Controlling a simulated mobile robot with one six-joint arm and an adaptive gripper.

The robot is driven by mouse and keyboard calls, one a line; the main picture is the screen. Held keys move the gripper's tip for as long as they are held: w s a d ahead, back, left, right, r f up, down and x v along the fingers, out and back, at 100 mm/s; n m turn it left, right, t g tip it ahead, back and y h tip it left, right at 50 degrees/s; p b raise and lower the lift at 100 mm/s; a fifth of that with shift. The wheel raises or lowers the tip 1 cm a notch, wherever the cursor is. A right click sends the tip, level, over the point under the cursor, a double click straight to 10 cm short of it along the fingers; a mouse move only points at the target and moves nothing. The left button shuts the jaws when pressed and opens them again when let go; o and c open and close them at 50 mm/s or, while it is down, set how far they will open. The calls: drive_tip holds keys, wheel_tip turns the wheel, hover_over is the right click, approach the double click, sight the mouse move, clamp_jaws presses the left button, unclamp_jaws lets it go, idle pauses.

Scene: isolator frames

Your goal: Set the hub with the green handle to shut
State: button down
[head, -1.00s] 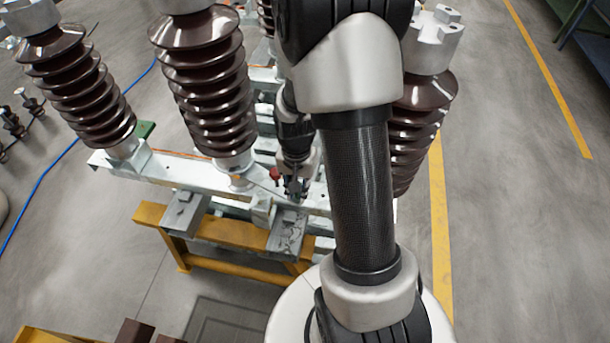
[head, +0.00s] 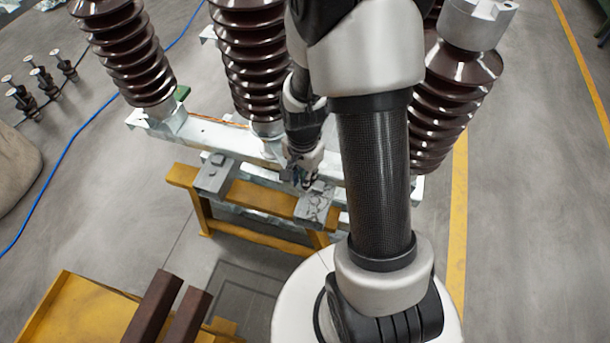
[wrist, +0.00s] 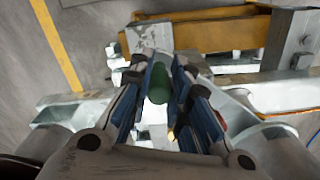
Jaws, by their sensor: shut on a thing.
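In the wrist view, the green handle (wrist: 158,86) stands between the blue-padded fingers of my gripper (wrist: 164,74). My gripper is shut on it. The hub under the handle is mostly hidden by the fingers, so its setting cannot be read. In the head view, my gripper (head: 305,181) is low at the front side of the pale steel frame (head: 218,134), near a grey bracket (head: 316,207). The green handle cannot be made out there.
Tall brown ribbed insulators (head: 128,55) stand on the frame close around my arm, with another one (head: 455,85) at right. A yellow trestle (head: 262,194) carries the frame. A yellow platform with brown bars (head: 155,306) is at lower left. Floor at right is clear.

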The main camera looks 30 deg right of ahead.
drive_tip(key=c, duration=1.5)
unclamp_jaws()
drive_tip(key=shift+a, duration=0.1)
drive_tip(key=shift+w, duration=0.1)
wheel_tip(320, 180, up, 11)
drive_tip(key=shift+f, duration=0.1)
drive_tip(key=shift+r, duration=0.6)
